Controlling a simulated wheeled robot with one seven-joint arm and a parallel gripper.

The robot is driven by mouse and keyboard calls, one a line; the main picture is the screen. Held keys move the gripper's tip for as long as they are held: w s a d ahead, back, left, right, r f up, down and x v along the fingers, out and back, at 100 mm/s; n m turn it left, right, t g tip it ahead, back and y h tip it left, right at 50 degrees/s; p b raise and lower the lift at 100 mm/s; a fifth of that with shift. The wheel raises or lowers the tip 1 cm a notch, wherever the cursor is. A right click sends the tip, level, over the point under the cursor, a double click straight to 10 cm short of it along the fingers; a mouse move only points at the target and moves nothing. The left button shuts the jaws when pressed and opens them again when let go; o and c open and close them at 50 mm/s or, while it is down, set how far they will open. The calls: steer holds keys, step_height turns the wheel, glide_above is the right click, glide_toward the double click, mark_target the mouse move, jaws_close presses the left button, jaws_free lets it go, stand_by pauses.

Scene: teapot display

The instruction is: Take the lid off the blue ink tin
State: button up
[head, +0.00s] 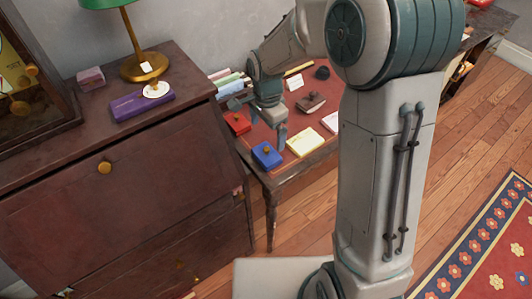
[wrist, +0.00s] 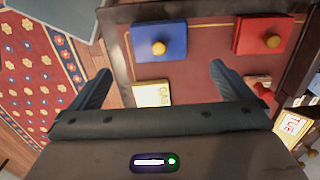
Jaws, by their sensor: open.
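The blue ink tin (head: 266,154) is a flat blue box with a small yellow knob on its lid. It sits near the front edge of the desk, and the lid looks closed. In the wrist view the blue ink tin (wrist: 158,41) lies ahead of my fingers, with its round knob (wrist: 158,48) facing the camera. My gripper (wrist: 158,88) is open and empty, its two dark fingers apart and short of the tin. In the head view my gripper (head: 268,128) hangs above the desk by the tin, and parts of it are hard to make out.
A similar red tin (head: 237,122) stands beside the blue one. A yellow note pad (head: 305,141), a dark wooden blotter (head: 311,103) and a white card (head: 294,82) lie on the red desk top (head: 270,117). A tall dark cabinet (head: 120,185) stands close on the left.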

mark_target(266, 149)
step_height(266, 149, down, 9)
steer(key=shift+s+a+r, duration=0.1)
steer(key=shift+s+r, duration=0.05)
steer(key=shift+r, duration=0.05)
steer(key=c, duration=1)
